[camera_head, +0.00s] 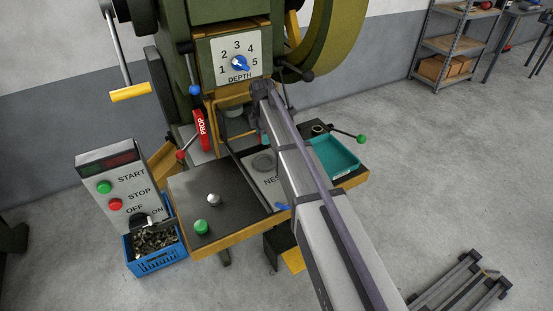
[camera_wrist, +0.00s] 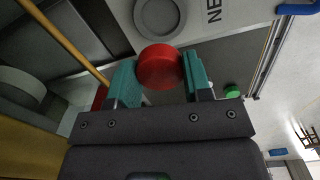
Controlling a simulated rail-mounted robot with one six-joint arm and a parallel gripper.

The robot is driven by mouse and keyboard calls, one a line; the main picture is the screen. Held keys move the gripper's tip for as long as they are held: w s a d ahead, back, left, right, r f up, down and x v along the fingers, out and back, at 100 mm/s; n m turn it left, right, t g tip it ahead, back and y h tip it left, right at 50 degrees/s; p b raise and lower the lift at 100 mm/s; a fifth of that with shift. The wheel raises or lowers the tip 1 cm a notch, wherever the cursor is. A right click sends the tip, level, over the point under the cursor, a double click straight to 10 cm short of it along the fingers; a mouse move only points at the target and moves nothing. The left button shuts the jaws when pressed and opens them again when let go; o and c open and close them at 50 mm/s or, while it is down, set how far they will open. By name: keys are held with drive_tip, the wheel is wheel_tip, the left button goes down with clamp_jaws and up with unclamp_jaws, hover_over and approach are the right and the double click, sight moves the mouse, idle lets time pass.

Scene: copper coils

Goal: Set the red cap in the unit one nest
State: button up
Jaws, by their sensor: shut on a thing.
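The red cap (camera_wrist: 159,66) is between the teal jaws of my gripper (camera_wrist: 160,78), which is shut on it. In the wrist view the round nest (camera_wrist: 178,30) lies just past the cap, whose edge overlaps the ring's picture. The cap looks apart from the nest, but its height above it is unclear. In the head view the nest (camera_head: 263,163) is a grey ring on a plate with partly covered lettering. My arm hides most of the gripper and the cap there.
A teal tray (camera_head: 345,176) lies right of my arm. The press frame, a red PROP bar (camera_head: 201,130) and a blue-tipped handle (camera_head: 283,206) are close around the nest.

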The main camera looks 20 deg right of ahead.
sight(264, 163)
drive_tip(key=shift+a, duration=0.1)
drive_tip(key=shift+f, duration=0.2)
wheel_tip(264, 163, down, 10)
drive_tip(key=b, duration=1)
drive_tip(key=shift+f+b, duration=0.15)
drive_tip(key=shift+b, duration=0.2)
drive_tip(key=shift+s+f, duration=0.1)
drive_tip(key=shift+s, duration=0.05)
drive_tip(key=shift+b, duration=0.35)
